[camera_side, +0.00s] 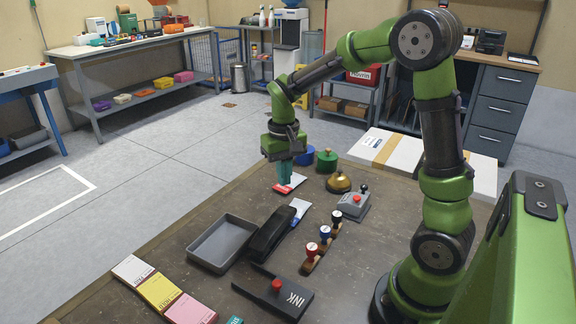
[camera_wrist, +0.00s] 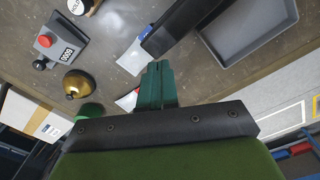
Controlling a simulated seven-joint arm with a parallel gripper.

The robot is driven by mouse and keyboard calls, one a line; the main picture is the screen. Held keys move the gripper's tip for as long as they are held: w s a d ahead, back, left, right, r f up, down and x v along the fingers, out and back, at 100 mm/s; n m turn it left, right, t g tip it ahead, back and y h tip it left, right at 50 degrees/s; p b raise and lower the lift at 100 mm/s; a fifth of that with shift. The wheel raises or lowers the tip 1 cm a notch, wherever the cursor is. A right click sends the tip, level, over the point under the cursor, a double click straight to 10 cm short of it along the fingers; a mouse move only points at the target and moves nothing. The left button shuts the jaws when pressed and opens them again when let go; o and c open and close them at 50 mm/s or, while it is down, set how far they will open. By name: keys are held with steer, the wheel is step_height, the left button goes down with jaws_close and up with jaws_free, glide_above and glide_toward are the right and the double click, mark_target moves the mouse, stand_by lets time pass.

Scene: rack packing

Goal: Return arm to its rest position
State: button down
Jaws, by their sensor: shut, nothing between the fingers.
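My gripper (camera_side: 284,184) points down over the far part of the brown table (camera_side: 165,232). Its teal fingers are shut together with nothing between them. My green arm arches over from the right side of the table.
Near the gripper are a brass bell (camera_side: 339,183), a green round object (camera_side: 327,160) and a grey device with a red button (camera_side: 353,204). A black stapler-like object (camera_side: 270,232), grey tray (camera_side: 221,243), stamps (camera_side: 325,236), ink pad (camera_side: 275,292) and coloured boxes (camera_side: 160,291) lie nearer.

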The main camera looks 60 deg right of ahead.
steer(key=s+a+r+n+t+y, duration=0.2)
steer(key=s+a+r+t, duration=0.5)
steer(key=s+a+r, duration=0.3)
steer(key=s+a, duration=0.1)
steer(key=s, duration=0.1)
steer(key=shift+s+a+r, duration=0.25)
steer(key=shift+s, duration=0.1)
